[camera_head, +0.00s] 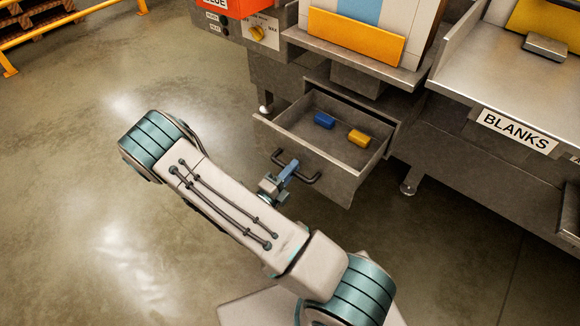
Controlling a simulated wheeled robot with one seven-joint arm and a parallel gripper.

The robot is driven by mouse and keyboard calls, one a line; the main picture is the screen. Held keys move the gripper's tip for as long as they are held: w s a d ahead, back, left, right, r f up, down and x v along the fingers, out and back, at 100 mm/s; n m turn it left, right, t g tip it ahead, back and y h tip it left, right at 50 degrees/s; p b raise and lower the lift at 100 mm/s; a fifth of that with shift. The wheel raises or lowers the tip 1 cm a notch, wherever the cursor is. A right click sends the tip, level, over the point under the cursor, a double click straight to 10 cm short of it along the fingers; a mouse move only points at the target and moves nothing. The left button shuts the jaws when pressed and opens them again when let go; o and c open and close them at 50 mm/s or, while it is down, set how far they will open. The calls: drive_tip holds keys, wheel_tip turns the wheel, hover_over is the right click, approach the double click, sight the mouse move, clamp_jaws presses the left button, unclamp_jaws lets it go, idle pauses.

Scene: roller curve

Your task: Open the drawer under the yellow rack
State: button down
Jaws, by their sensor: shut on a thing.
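The grey metal drawer (340,178) is pulled well out of the cabinet below the yellow rack (355,37). Its open top shows a blue cylinder-like piece (324,120) and a yellow one (359,137) lying on its floor. The dark bar handle (312,180) is on the drawer's front face. My gripper (288,170) is at the middle of the handle and is shut on it. My arm reaches up to it from the lower right, and its links hide part of the floor in front of the drawer.
A metal bench with a BLANKS label (517,130) stands at the right. A red box and a panel with a yellow knob (257,33) are at the top. A caster (409,187) stands right of the drawer. The concrete floor at left is clear up to a yellow railing (60,22).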

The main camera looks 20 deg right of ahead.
drive_tip(key=c, duration=1.5)
unclamp_jaws()
drive_tip(key=p+v, duration=0.1)
drive_tip(key=v, duration=1.3)
drive_tip(key=shift+w, duration=0.1)
